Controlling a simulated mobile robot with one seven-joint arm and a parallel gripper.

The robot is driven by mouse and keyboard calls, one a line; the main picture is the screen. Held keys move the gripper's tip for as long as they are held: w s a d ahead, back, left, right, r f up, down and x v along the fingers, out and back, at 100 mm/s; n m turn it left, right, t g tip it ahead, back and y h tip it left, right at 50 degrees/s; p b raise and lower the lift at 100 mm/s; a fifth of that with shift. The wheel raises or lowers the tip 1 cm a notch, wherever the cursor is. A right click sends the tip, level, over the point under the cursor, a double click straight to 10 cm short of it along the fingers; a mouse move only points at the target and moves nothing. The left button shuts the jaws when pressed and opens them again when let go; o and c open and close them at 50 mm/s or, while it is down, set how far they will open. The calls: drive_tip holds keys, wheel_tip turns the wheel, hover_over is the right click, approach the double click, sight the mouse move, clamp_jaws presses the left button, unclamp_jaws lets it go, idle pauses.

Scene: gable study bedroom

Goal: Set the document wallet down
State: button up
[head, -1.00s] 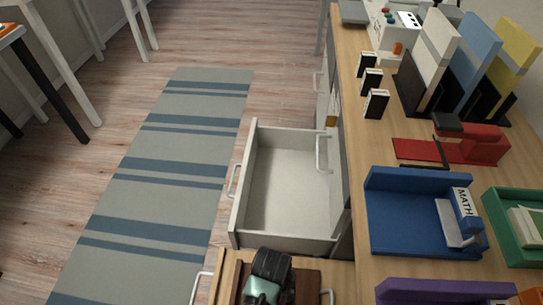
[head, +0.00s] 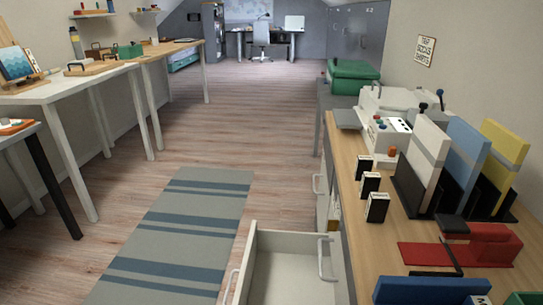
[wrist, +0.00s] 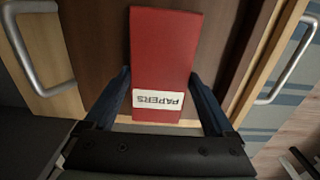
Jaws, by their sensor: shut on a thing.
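The document wallet (wrist: 165,50) is a flat red piece with a white label reading PAPERS, upside down in the wrist view. My gripper (wrist: 160,82) is shut on it, with one dark blue finger along each long side. Beneath or behind the wallet is a dark brown wooden surface (wrist: 107,45); I cannot tell whether the wallet touches it. Neither my gripper nor the held wallet shows in the head view.
Metal handles flank the wallet at left (wrist: 28,60) and right (wrist: 292,62). In the head view, an open white drawer (head: 285,275) juts from the wooden desk (head: 345,170). The desk carries upright folders (head: 463,160), small black-and-white blocks and a red item (head: 485,245). A striped rug (head: 180,235) lies left.

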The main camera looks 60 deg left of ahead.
drive_tip(key=shift+f, duration=0.3)
drive_tip(key=o, duration=1.3)
drive_tip(key=shift+o, duration=0.2)
wheel_tip(320, 180, up, 13)
drive_tip(key=p, duration=0.5)
